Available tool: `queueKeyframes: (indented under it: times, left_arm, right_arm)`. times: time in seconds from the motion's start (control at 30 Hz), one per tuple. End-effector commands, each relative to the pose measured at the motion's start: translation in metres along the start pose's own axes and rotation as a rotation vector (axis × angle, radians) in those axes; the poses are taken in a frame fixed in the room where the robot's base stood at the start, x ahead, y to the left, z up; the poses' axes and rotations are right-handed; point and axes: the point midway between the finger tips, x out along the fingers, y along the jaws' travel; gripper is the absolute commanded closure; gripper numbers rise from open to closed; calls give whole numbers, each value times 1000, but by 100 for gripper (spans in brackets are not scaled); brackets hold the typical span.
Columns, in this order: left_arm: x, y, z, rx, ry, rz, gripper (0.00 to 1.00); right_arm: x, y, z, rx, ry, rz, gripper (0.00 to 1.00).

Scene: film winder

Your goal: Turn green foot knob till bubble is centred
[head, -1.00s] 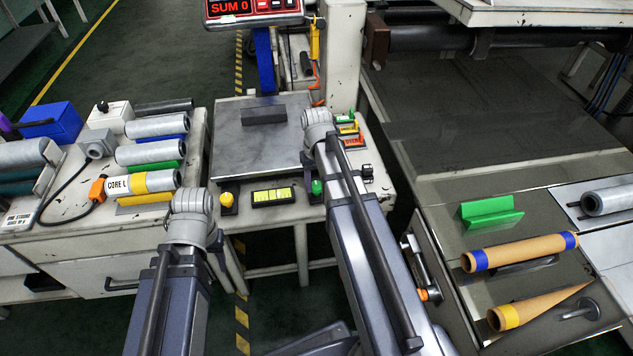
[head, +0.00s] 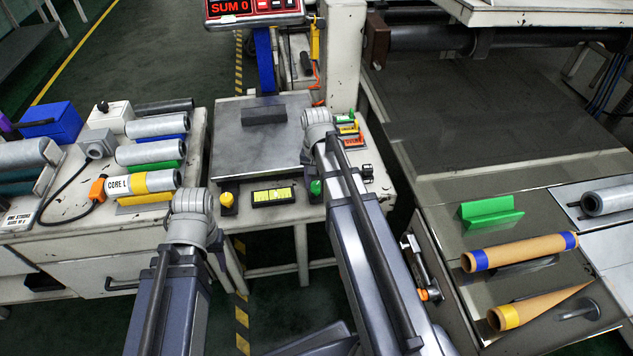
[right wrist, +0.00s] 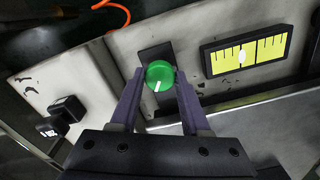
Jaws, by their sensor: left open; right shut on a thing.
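The green foot knob (head: 316,187) is at the front right corner of the metal-topped stand. It also shows in the right wrist view (right wrist: 159,74), with a white mark on its face. My right gripper (right wrist: 158,82) is shut on it, one purple finger on each side. The yellow bubble level (right wrist: 246,50) lies beside the knob; it shows in the head view (head: 272,196) too. Its pale bubble (right wrist: 242,57) sits near the middle of the vial, seemingly slightly left in the wrist view. My left arm is over the front left, but its gripper fingers are hidden.
A yellow knob (head: 227,199) is at the stand's front left. A dark block (head: 264,115) rests on the metal plate (head: 240,150). Labelled coloured blocks (head: 348,129) line the right side. A side table with rolls (head: 155,126) stands at left.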

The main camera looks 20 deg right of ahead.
Motion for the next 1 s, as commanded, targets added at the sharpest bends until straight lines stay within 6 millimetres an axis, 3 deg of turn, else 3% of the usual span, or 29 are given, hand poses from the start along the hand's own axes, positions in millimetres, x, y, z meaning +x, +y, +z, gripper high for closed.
queueKeyframes:
  times: [0.5,1.0]
  left_arm:
    - [0,0,0,0,0,0,50]
    - [0,0,0,0,0,0,50]
  right_arm:
    - [0,0,0,458,0,0,100]
    - [0,0,0,690,0,0,100]
